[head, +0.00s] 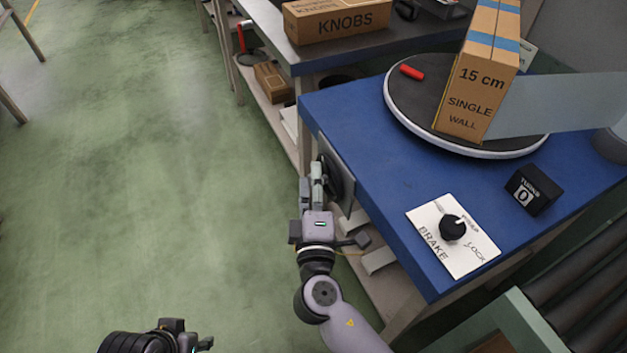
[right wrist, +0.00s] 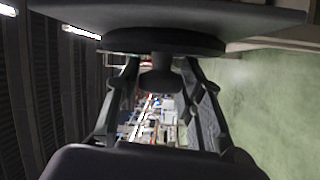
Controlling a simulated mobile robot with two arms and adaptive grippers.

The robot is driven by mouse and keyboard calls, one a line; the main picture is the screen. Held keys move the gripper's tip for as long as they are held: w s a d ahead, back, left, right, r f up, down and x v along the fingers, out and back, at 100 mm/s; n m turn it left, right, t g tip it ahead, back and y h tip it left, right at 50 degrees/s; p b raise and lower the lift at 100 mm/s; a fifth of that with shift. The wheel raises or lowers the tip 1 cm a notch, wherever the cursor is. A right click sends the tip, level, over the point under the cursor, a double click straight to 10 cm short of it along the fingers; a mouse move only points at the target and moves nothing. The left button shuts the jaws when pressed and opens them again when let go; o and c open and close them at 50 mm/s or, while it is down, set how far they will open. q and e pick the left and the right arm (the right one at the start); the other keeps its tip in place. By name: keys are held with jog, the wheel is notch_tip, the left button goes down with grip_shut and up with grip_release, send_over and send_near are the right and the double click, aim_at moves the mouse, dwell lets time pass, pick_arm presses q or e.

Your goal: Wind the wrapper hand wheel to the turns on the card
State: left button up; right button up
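The dark hand wheel (head: 331,178) is on the side of the blue wrapper table (head: 350,130), seen nearly edge-on. My right gripper (head: 316,180) is at the wheel. In the right wrist view, the wheel's disc (right wrist: 120,40) spans the top, and its round knob (right wrist: 160,78) sits between the two open fingers, with a gap visible on the left. The turns counter (head: 533,190) reads 0. The brake plate (head: 425,215) carries a black knob (head: 452,227) whose white mark points to the upper right. Only part of my left gripper (head: 185,342) shows at the bottom edge.
A 15 cm single wall box (head: 470,88) stands on the dark turntable (head: 415,95) with grey film (head: 560,103) reaching it. A red handle (head: 411,72) lies there. A small card (head: 527,53) is partly hidden behind the box. Rollers (head: 580,270) stand lower right.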

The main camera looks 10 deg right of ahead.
jog(key=c, duration=0.7)
jog(key=shift+f, duration=0.1)
